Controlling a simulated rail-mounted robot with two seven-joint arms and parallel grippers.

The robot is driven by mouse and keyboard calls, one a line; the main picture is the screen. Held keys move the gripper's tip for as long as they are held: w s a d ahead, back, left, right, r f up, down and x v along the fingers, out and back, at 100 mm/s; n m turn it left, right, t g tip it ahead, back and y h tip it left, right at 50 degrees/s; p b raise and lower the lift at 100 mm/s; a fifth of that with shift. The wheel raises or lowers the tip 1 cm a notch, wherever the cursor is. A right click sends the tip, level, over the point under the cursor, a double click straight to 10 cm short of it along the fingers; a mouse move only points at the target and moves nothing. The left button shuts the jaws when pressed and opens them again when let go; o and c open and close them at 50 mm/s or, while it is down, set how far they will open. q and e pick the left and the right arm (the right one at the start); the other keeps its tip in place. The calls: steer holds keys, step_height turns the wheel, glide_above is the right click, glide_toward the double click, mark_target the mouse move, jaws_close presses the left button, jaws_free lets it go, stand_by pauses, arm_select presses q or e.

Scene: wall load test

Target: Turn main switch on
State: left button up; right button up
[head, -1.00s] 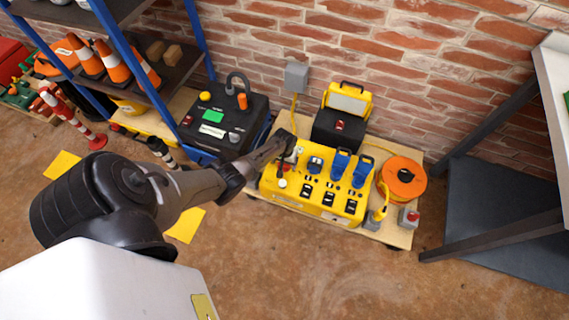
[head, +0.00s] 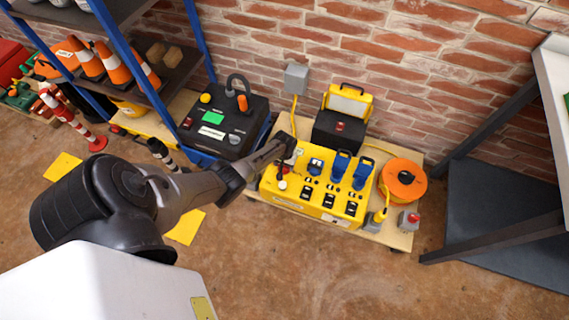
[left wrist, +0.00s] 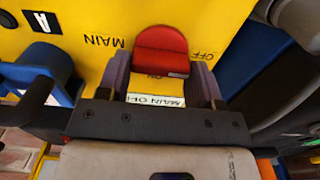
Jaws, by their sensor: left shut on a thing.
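The yellow power box (head: 310,211) stands on a low wooden board, with blue plugs and black switches on its top. My left gripper (head: 283,168) reaches down at the box's left end. In the left wrist view, the red main switch (left wrist: 160,50) sits on the yellow face between the two fingers of my left gripper (left wrist: 161,72), which is shut on it. Upside-down labels MAIN and OFF show beside it, and a white MAIN OFF strip lies below it. My right gripper is not in view.
A black box (head: 223,125) with a green screen stands to the left. A yellow work lamp (head: 348,102) is behind the power box, and an orange cable reel (head: 403,180) is to its right. A shelf with cones is at far left. The floor in front is clear.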

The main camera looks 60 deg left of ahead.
arm_select(q)
steer(key=m+p, duration=0.1)
steer(key=m, duration=0.6)
steer(key=shift+d+m+p, duration=0.1)
steer(key=shift+m+p, duration=0.2)
steer(key=shift+m, duration=0.1)
steer(key=m, duration=0.4)
steer(key=shift+d+m, duration=0.1)
steer(key=shift+m, duration=0.2)
steer(key=m, duration=0.5)
steer(key=shift+s+d+f, duration=0.1)
steer(key=shift+m, duration=0.3)
steer(key=o, duration=0.9)
